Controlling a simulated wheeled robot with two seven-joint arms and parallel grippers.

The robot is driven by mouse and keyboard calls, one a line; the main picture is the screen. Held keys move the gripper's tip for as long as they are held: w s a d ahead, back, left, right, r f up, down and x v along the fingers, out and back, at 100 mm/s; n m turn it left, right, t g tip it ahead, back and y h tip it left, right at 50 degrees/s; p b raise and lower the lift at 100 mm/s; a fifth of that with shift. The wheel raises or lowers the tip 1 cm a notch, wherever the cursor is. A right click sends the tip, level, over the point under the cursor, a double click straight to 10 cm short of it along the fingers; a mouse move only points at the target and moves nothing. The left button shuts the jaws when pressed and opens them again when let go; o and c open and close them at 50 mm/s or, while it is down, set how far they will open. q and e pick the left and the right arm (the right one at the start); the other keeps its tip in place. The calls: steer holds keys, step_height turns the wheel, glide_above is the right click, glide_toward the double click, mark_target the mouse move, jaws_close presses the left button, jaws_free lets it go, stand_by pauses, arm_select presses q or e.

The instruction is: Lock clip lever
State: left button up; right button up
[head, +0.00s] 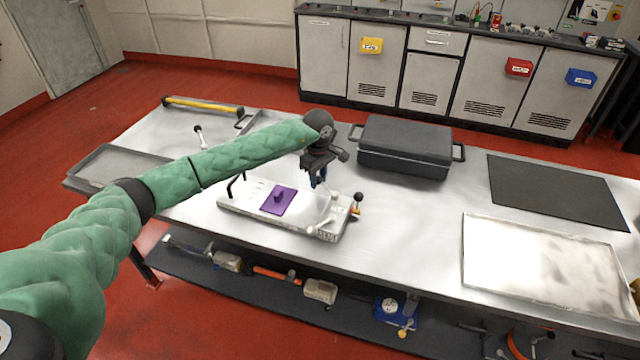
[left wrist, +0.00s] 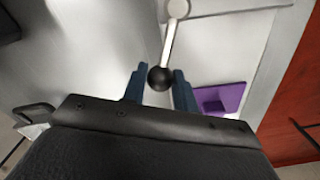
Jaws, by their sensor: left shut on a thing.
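A pale fixture (head: 255,213) lies on the metal table and carries a purple plate with a small upright block (head: 279,198). The purple part also shows in the left wrist view (left wrist: 222,97), right of the fingers. Small levers and knobs stand at the fixture's right end, among them a black knob (head: 358,197). My left gripper (head: 318,184) points down over the fixture, right of the purple part. In the left wrist view my left gripper (left wrist: 159,85) is shut on a black ball knob (left wrist: 160,78) at the end of a pale lever rod (left wrist: 170,42). In the head view the gripped knob is hidden. My right gripper is out of view.
A dark lidded case (head: 405,145) stands behind and right of the gripper. A dark mat (head: 555,190) and a metal tray (head: 468,250) lie at the right, another tray (head: 88,178) at the left. A yellow bar (head: 202,107) lies at the back left. A shelf below holds tools.

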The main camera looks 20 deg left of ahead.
arm_select(q)
steer(key=shift+w+d+f+m+b, duration=0.1)
steer(key=shift+w+m+b, duration=0.15)
steer(key=shift+b, duration=0.25)
steer(key=shift+d, duration=0.1)
steer(key=shift+w+d+m+b, duration=0.25)
steer(key=shift+w+m+b, duration=0.15)
steer(key=shift+m+b, duration=0.7)
steer(key=shift+w+b, duration=0.1)
steer(key=shift+b, duration=0.3)
steer(key=shift+w+d+m+b, duration=0.4)
steer(key=shift+d+m+b, duration=0.1)
steer(key=shift+m+b, duration=0.65)
steer(key=shift+d+b, duration=0.1)
steer(key=shift+b, duration=0.2)
